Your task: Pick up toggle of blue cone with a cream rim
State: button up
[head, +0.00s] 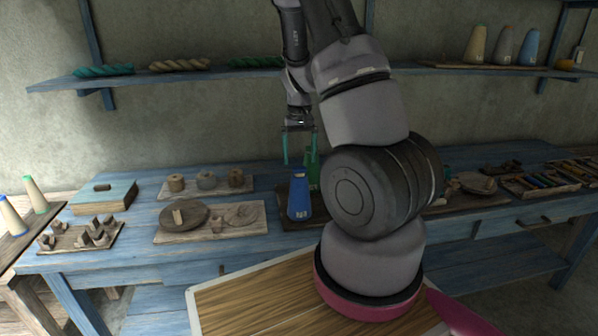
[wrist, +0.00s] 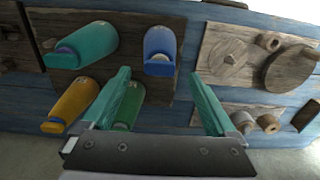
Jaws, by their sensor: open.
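The blue cone (head: 299,199) stands upright on a dark wooden board (head: 285,219) on the blue bench. In the wrist view the blue cone (wrist: 159,43) is at the top centre, with a pale, cream edge (wrist: 160,69) at its near end. I cannot make out a separate toggle on it. My gripper (head: 300,161) is open and empty, its green fingers pointing down just above the cone. In the wrist view the gripper (wrist: 160,75) has its fingers apart, with the blue cone beyond and between the tips.
A teal cone (wrist: 92,42), an orange cone (wrist: 70,104) and a green cone (wrist: 128,107) are close by on the same board. A board with round wooden pieces (head: 211,221) lies left of it. My arm hides part of the bench to the right.

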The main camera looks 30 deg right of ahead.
aim_at(300, 168)
notch_tip(300, 168, down, 3)
jog(key=shift+w+f, duration=0.15)
jog(key=shift+f, duration=0.05)
jog(key=shift+c, duration=0.3)
jog(key=c, duration=1.3)
